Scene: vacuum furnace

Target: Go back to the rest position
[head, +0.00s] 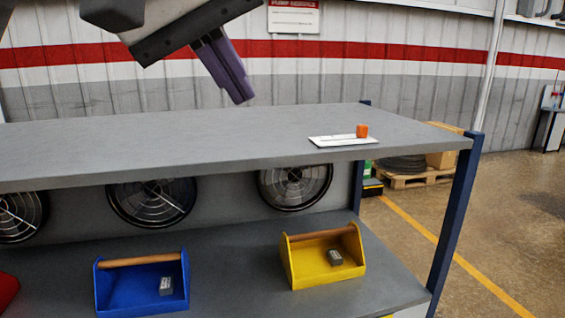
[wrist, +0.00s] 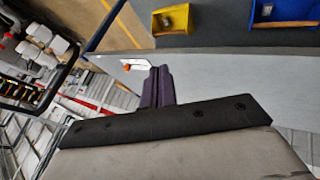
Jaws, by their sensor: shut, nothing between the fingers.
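My gripper (head: 238,97) hangs above the grey upper shelf in the head view, tilted down to the right, with its purple fingers together and nothing between them. In the wrist view the shut purple fingers (wrist: 158,71) point toward the shelf. A white plate (head: 328,141) with a small orange block (head: 362,131) on it lies near the right front of the upper shelf (head: 200,135), to the right of my gripper and apart from it. The plate also shows in the wrist view (wrist: 138,64), just left of the fingertips.
On the lower shelf (head: 225,255) stand a blue tote (head: 105,288) and a yellow tote (head: 298,262), each with a small grey block inside. Part of a red object (head: 7,290) shows at the left. A blue post (head: 455,220) bounds the shelf's right end. The upper shelf's middle is clear.

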